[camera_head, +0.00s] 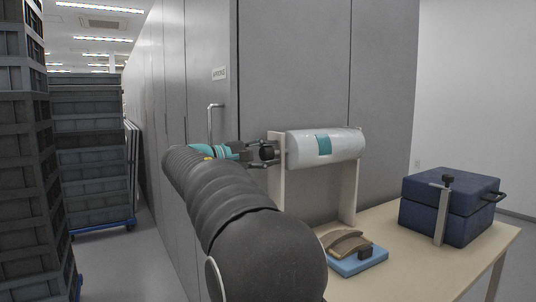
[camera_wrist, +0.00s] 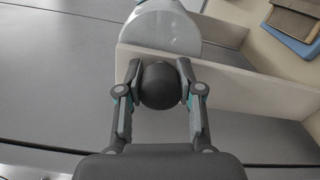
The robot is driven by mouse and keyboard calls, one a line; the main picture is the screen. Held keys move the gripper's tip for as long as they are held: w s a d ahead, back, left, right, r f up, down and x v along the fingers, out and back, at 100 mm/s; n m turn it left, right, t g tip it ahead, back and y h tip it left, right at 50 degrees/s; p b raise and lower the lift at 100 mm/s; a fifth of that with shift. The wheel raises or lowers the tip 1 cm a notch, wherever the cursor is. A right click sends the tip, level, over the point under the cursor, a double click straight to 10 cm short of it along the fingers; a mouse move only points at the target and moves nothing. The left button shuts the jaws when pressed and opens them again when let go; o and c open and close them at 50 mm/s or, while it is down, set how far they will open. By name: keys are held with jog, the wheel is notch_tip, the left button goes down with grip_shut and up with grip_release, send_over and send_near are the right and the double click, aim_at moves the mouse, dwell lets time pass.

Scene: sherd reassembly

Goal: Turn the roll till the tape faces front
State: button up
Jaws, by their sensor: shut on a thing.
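The roll (camera_head: 345,147) is a pale grey-white cylinder lying level across a cream stand with two upright boards. A teal tape patch (camera_head: 323,145) shows on its side, toward its left end, facing the head camera. In the wrist view the roll (camera_wrist: 160,28) shows at the top, beyond the near board. A round dark knob (camera_wrist: 160,86) stands out on the near side of that board. My gripper (camera_wrist: 159,75) is shut on the knob, one finger on each side. In the head view my gripper (camera_head: 264,154) is at the roll's left end. The roll's far side is hidden.
The stand's left board (camera_head: 277,178) is close beside my gripper. On the table (camera_head: 425,262) are a blue block with curved brown sherds (camera_head: 347,243) and a dark blue case (camera_head: 450,207). Grey cabinets (camera_head: 300,70) stand close behind. Crates are stacked at left.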

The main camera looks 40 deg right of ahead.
jog(key=o, duration=1.2)
jog(key=a, duration=1.2)
jog(key=shift+w, duration=0.4)
